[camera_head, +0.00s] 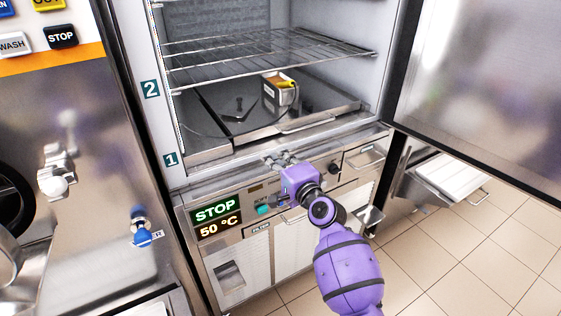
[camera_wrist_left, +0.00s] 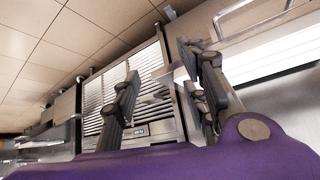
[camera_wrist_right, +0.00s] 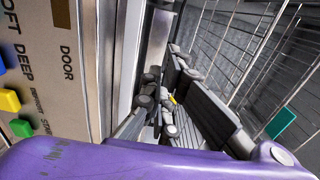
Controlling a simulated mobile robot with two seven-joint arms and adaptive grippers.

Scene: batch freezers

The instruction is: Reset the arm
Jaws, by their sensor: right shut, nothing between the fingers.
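My right arm is purple and comes in from the bottom of the head view. Its right gripper (camera_head: 281,160) is shut and empty, in front of the lower edge of the open freezer cabinet (camera_head: 186,158). It also shows in the right wrist view (camera_wrist_right: 165,100), with the control panel (camera_wrist_right: 45,70) to its left and a wire rack (camera_wrist_right: 240,45) to its right. My left gripper (camera_wrist_left: 165,95) shows only in the left wrist view. Its fingers are spread apart, with nothing seen between them, over a louvred panel. The left arm is not visible in the head view.
The cabinet door (camera_head: 480,80) stands open at right. A wire shelf (camera_head: 270,58) sits above a metal tray (camera_head: 315,122), on which a small carton (camera_head: 271,95) stands. A green STOP and 50 °C display (camera_head: 216,220) is below. Another machine (camera_head: 85,120) is at left. Tiled floor (camera_head: 450,260) lies lower right.

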